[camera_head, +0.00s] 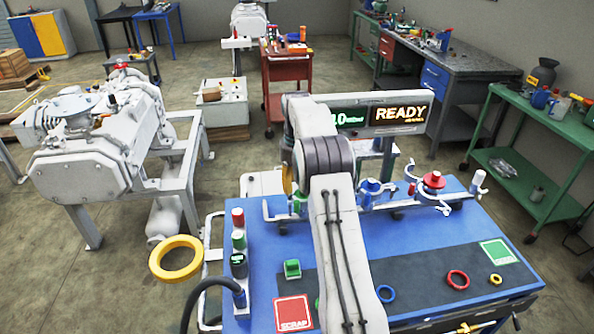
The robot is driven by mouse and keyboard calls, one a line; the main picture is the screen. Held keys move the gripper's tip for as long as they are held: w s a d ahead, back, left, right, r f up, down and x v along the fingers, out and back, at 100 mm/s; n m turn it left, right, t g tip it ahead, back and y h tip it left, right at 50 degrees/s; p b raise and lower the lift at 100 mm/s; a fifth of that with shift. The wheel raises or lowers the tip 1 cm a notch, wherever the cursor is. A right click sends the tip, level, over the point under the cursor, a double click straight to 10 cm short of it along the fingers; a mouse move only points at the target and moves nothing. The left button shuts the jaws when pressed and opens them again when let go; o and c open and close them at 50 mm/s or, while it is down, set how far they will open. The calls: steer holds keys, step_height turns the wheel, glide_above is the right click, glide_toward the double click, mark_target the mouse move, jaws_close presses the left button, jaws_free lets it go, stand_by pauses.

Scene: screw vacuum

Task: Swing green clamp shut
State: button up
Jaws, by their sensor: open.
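A small green part (297,205), which looks like the green clamp, sits on the white pipework at the back edge of the blue bench. It is small and partly behind my arm, so I cannot tell whether it is open or shut. A blue fitting (370,190) and a red-topped fitting (433,181) stand on the same line to the right. My arm rises from the bottom middle and bends away over the bench. My gripper is not visible.
The blue bench top (262,240) carries a green block (292,268), a red scrap square (293,313), a blue ring (386,293), a red ring (458,279) and a signal tower (238,240). A yellow ring (176,259) shows left of the bench. A READY display (400,115) stands behind.

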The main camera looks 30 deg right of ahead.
steer(key=shift+r, duration=2.55)
steer(key=s+a+r+m+t, duration=0.2)
steer(key=s+a+r+m, duration=1)
steer(key=s+a+m, duration=0.15)
steer(key=s+a+f+m+t, duration=0.1)
steer(key=s+a+f+m, duration=0.2)
steer(key=s+m, duration=0.3)
steer(key=s+a+f+m+t, duration=0.1)
steer(key=s+a+f+m, duration=0.2)
steer(key=s+m, duration=0.4)
steer(key=s+a, duration=0.1)
steer(key=s, duration=0.5)
steer(key=shift+s+a+f+t, duration=0.25)
steer(key=shift+a+f+t, duration=0.05)
steer(key=shift+a, duration=0.1)
